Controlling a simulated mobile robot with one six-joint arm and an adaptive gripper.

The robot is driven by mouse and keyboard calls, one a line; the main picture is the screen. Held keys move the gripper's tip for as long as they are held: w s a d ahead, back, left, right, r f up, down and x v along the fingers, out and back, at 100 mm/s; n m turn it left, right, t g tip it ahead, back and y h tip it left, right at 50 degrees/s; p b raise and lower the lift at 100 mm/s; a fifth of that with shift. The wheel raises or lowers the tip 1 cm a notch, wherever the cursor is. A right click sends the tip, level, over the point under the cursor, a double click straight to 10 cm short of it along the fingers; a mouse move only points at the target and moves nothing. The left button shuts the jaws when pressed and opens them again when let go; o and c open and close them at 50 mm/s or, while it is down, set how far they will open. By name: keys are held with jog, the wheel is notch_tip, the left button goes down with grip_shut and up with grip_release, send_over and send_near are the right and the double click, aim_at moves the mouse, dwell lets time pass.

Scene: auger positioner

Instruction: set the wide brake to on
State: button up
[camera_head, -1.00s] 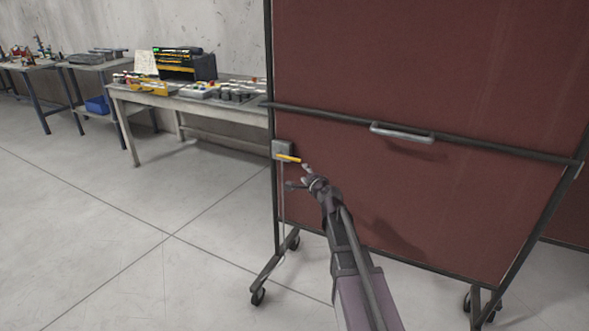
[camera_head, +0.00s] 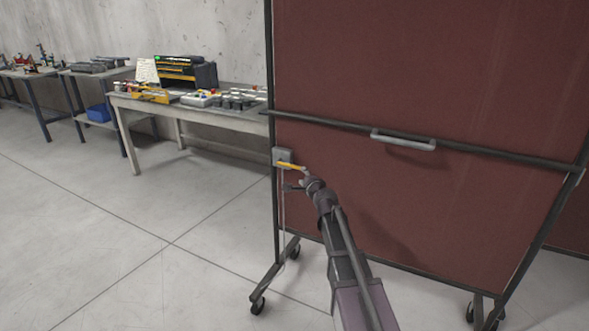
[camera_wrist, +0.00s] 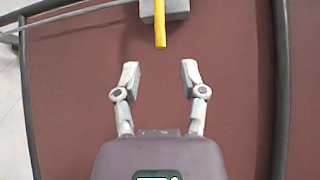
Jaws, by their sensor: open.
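The brake is a yellow lever (camera_head: 289,165) on a small grey box (camera_head: 281,154) at the left edge of a wheeled red panel (camera_head: 420,70). In the wrist view the yellow lever (camera_wrist: 160,24) points from the grey box (camera_wrist: 176,8) towards my gripper (camera_wrist: 158,76). The fingers are open and empty, and the lever's tip lies just beyond them, roughly centred between them. In the head view my gripper (camera_head: 296,178) is close beside the lever's free end. No on or off marking is legible.
A dark crossbar (camera_head: 340,124) with a grey handle (camera_head: 403,139) crosses the panel above my gripper. The panel stands on a frame with casters (camera_head: 258,305). A workbench (camera_head: 190,108) with tools is behind at left. The floor at left is clear.

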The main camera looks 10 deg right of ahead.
aim_at(295, 168)
jog(key=b+x, duration=0.1)
jog(key=x, duration=0.9)
jog(key=shift+w, duration=0.1)
jog(key=shift+c, duration=0.2)
grip_shut()
